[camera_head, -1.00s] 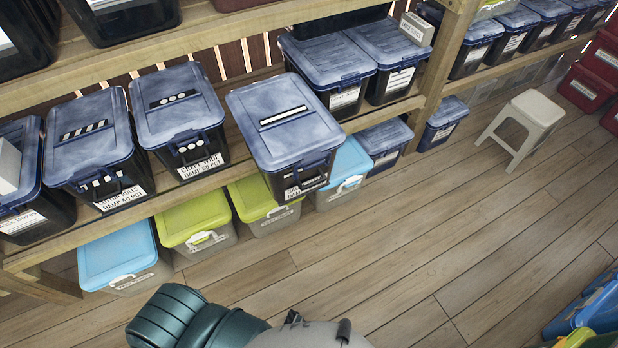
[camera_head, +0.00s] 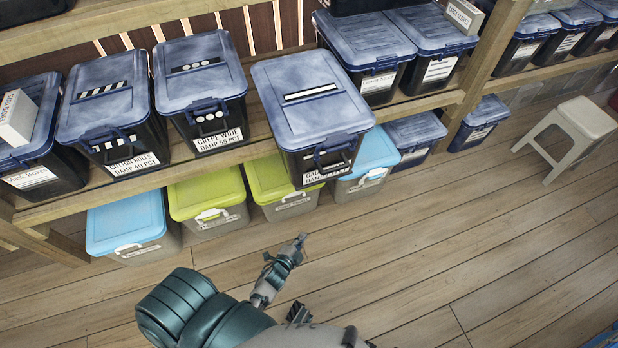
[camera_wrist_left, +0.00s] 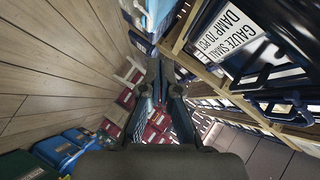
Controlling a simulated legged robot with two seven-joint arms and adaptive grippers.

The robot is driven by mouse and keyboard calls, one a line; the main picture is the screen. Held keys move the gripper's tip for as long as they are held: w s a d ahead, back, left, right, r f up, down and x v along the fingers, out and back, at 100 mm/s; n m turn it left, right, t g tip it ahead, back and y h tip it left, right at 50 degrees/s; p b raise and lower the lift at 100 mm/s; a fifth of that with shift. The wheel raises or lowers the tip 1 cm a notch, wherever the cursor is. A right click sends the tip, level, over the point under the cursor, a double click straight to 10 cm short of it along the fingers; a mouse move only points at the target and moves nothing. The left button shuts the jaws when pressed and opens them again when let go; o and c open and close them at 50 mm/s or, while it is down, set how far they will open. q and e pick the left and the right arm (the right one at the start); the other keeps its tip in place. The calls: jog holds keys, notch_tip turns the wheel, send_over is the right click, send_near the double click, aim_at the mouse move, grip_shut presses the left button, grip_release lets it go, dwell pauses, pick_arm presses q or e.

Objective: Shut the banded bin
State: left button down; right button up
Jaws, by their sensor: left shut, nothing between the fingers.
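The banded bin (camera_head: 325,165) is black with a blue lid (camera_head: 311,95) that carries one plain white bar in a black field. It juts past the front edge of the middle shelf. Its lid lies over the bin; I cannot tell whether it is fully seated or latched. A dark handle shows on its front, above a partly hidden label. A label (camera_wrist_left: 243,38) reading "GAUZE SMALL DAMP 70 PCT" fills the upper right of the left wrist view. My left gripper (camera_head: 300,239) is shut and empty, below and in front of the bin, apart from it. My right gripper is not in view.
A dotted-lid bin (camera_head: 201,75) and a striped-lid bin (camera_head: 104,100) stand to the left on the shelf (camera_head: 90,195). Lime and light-blue boxes sit below. A stool (camera_head: 570,130) stands at right. The wooden floor (camera_head: 430,240) in front is clear.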

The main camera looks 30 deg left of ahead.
pick_arm(q)
jog(key=w+a+r+m+t+b, duration=0.1)
jog(key=w+a+r+m+t, duration=0.15)
jog(key=r, duration=0.55)
jog(key=w+a+r+m+t+b, duration=0.1)
jog(key=w+r+m+t+b, duration=0.15)
jog(key=r, duration=0.45)
send_near(310, 165)
jog(key=w+d, duration=0.3)
jog(key=w+a, duration=0.2)
jog(key=shift+w+a+r+y, duration=0.1)
jog(key=shift+w+y, duration=0.25)
jog(key=shift+y, duration=0.05)
jog(key=shift+w+a, duration=0.3)
jog(key=shift+a, duration=0.1)
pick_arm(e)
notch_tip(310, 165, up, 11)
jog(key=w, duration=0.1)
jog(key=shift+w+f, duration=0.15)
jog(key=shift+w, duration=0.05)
